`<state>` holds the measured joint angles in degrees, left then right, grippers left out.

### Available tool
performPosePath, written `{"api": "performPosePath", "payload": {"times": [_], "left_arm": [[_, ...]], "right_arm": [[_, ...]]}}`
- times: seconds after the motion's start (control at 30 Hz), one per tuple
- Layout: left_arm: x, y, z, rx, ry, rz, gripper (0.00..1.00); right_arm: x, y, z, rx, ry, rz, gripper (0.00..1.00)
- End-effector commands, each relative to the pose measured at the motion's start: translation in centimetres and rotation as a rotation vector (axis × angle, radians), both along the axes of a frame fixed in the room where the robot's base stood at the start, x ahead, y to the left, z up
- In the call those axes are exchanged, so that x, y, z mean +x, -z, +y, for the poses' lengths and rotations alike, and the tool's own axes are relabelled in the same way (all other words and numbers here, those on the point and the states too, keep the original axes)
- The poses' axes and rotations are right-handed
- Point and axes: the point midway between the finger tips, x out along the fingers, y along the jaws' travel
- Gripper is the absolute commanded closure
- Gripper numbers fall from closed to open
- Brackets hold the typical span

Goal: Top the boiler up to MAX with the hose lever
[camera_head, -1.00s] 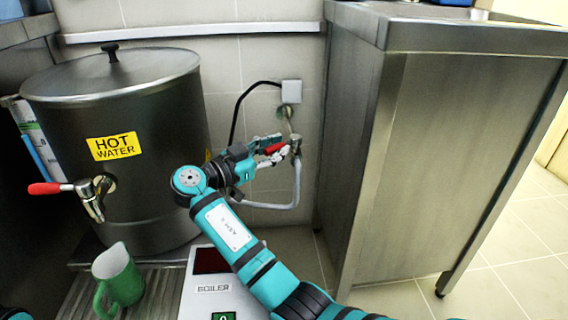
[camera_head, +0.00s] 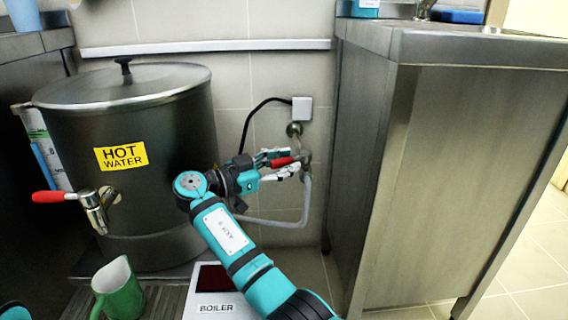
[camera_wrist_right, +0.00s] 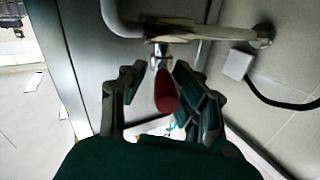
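The steel boiler (camera_head: 165,200) with a yellow hot-water label stands at the left. A pale gauge strip (camera_head: 50,155) runs up its left side; I cannot read the level or a MAX mark. The red hose lever (camera_head: 282,162) is on the wall valve behind the boiler, with a grey hose (camera_head: 275,222) below it. My right gripper (camera_head: 284,165) is at the lever. In the right wrist view the lever's red handle (camera_wrist_right: 165,92) lies between the open fingers (camera_wrist_right: 161,98), nearer the right one, with a gap on the left. My left gripper is not in view.
The boiler's red-handled tap (camera_head: 90,200) sticks out at its front. A steel cabinet (camera_head: 450,180) closes off the right. A black cable (camera_head: 247,125) runs to a wall box.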

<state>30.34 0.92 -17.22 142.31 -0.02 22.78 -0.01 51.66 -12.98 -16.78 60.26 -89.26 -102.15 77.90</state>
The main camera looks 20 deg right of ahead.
Motion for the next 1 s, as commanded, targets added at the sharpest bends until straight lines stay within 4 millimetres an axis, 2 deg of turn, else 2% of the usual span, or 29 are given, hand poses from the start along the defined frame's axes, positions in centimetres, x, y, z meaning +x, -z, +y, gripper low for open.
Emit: {"api": "performPosePath", "payload": {"times": [0.33,0.43,0.8,1.0], "left_arm": [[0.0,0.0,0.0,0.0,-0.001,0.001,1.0],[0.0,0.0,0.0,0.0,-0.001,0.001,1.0],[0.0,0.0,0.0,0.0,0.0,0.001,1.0],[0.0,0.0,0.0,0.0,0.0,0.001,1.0]], "right_arm": [[0.1,-0.2,0.2,-0.002,-0.006,-0.002,0.59],[0.1,-1.0,0.2,-0.001,-0.006,-0.004,0.59],[0.1,-7.7,0.2,-0.002,-0.008,-0.006,0.59],[0.1,-9.8,0.2,-0.002,-0.008,-0.003,0.59]]}}
